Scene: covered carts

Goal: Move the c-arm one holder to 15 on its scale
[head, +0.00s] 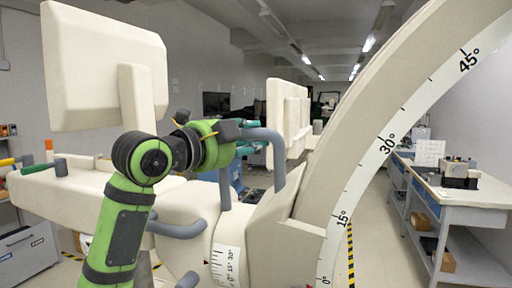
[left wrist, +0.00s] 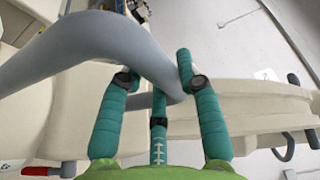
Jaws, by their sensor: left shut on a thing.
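The C-arm (head: 365,115) is a large cream arc rising to the upper right, with a white scale marked 0°, 15°, 30° and 45°. The cream holder (head: 268,220) meets the arc at its lower left, near the 15° mark; I cannot read an exact value. A grey bent handle (head: 278,152) rises from the holder. My left gripper (head: 243,137) is shut on this handle. In the left wrist view the teal fingers (left wrist: 152,50) lie on both sides of the grey handle (left wrist: 95,45). My right gripper is not in view.
A second scale (head: 228,265) is on the cream cylinder below my arm, with other grey handles (head: 180,229) nearby. A cream panel (head: 100,65) stands at the upper left. A workbench (head: 460,193) stands at right, with floor between it and the arc.

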